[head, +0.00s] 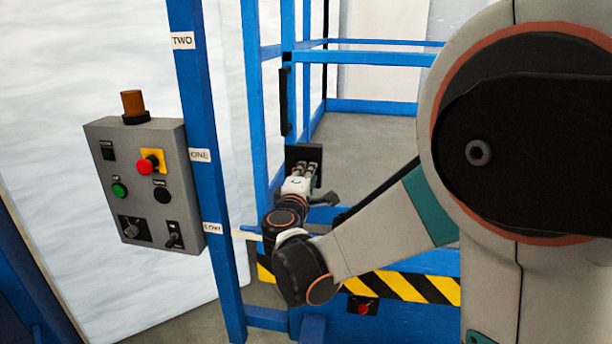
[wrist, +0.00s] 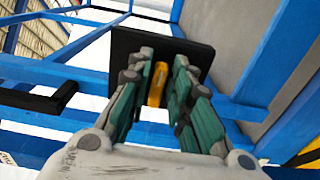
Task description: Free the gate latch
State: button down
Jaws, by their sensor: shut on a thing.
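The gate latch shows in the wrist view as a yellow lever (wrist: 157,84) in front of a square black plate (wrist: 122,40). My gripper (wrist: 160,66) has its green and grey fingers on both sides of the yellow lever and is shut on it. In the head view my gripper (head: 308,170) reaches up to the black plate (head: 300,151) on the blue gate frame (head: 262,130). The lever itself is hidden there behind my gripper. How far the lever is turned cannot be told.
A grey control box (head: 145,185) with a red button and switches hangs at left beside a blue post (head: 197,110) with labels. A black handle (wrist: 40,98) juts out left of my fingers. Yellow-black striped edging (head: 420,287) runs below my arm.

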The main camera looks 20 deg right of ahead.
jog(key=c, duration=1.6)
grip_release()
jog(key=shift+c, duration=0.2)
